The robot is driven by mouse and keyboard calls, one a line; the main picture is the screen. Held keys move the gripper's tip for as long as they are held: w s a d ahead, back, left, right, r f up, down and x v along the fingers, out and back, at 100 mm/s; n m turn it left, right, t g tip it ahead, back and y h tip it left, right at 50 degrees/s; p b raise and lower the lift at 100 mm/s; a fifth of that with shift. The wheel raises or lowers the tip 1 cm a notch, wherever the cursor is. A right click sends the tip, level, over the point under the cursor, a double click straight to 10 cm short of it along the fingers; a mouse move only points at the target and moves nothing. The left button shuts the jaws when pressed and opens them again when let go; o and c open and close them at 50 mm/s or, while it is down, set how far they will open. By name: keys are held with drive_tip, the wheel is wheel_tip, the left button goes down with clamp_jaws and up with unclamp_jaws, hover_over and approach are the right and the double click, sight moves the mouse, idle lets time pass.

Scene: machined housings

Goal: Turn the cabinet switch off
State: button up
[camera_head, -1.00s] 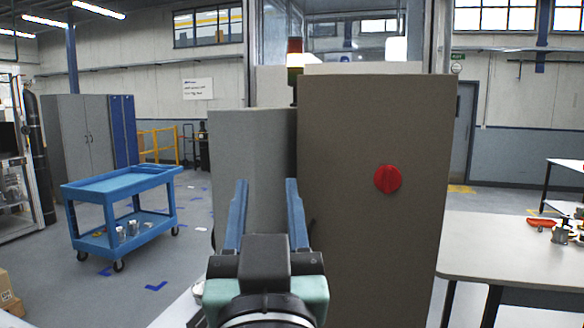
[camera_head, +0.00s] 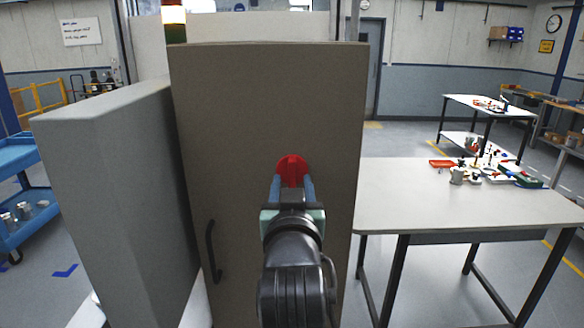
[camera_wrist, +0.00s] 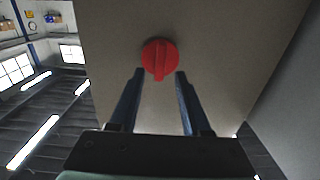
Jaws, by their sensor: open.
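The cabinet (camera_head: 235,120) is a tall brown box with a black handle (camera_head: 213,250) low on its front. The switch is a round red knob (camera_head: 292,164) with a raised grip bar, on the front of the cabinet. My gripper (camera_head: 292,184) is open, with its blue fingers pointing at the knob, and partly hides the knob's lower part. In the wrist view the knob (camera_wrist: 159,58) lies just beyond and between the two fingertips (camera_wrist: 160,73). Its bar stands about upright in that picture. I cannot tell whether the fingers touch it.
A grey box-like unit (camera_head: 115,200) stands left of the cabinet. A table (camera_head: 420,205) stands to the right, with a red tray (camera_head: 441,163) and several small parts. A blue cart (camera_head: 18,160) is at the far left edge.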

sight(292, 174)
drive_tip(key=shift+w+p, duration=0.4)
drive_tip(key=shift+w, duration=1.1)
clamp_jaws()
